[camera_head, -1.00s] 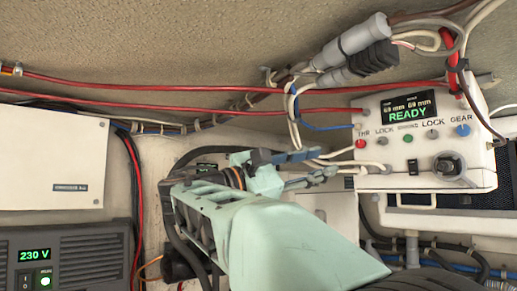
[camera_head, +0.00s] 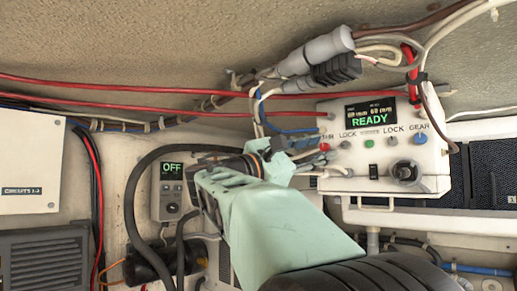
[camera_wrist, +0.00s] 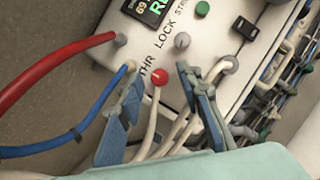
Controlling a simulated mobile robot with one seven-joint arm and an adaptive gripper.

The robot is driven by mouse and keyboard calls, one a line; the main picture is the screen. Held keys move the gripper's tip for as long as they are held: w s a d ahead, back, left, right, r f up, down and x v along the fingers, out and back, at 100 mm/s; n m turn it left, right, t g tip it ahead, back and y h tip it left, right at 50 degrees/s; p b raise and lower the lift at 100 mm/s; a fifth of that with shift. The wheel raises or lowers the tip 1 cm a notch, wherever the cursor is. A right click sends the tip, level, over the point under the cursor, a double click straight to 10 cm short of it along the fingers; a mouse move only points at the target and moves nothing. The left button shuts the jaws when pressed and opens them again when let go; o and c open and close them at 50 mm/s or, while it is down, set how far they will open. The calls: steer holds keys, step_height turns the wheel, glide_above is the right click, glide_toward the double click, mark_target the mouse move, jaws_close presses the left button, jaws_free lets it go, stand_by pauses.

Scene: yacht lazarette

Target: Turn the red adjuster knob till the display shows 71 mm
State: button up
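The red adjuster knob (camera_head: 325,147), labelled THR, is on the front of a white control box at the right. In the wrist view the red knob (camera_wrist: 160,78) shows between the two blue fingertips of my gripper (camera_wrist: 158,75). The fingers are open, one on each side of it; I see no clear contact. In the head view my gripper (camera_head: 312,147) is just left of the box, its tips close to the knob. The display (camera_head: 370,114) shows READY in green below two small readings that look like 69 mm. The wrist view shows part of the display (camera_wrist: 150,8).
More controls sit right of the red knob: grey LOCK knobs, a green button (camera_head: 369,142), a blue GEAR knob (camera_head: 420,138), a black switch and a dark round knob (camera_head: 405,173). Cables (camera_wrist: 75,60) run close to the fingers. A small unit (camera_head: 172,187) reads OFF.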

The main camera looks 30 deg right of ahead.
jaws_close()
steer(key=shift+m, duration=0.3)
steer(key=m, duration=0.1)
steer(key=m+g+y+p, duration=0.1)
steer(key=m, duration=0.1)
steer(key=shift+w+r+m+g, duration=0.15)
steer(key=shift+m+g, duration=0.15)
steer(key=shift+m+y+p, duration=0.4)
steer(key=shift+m, duration=0.8)
jaws_free()
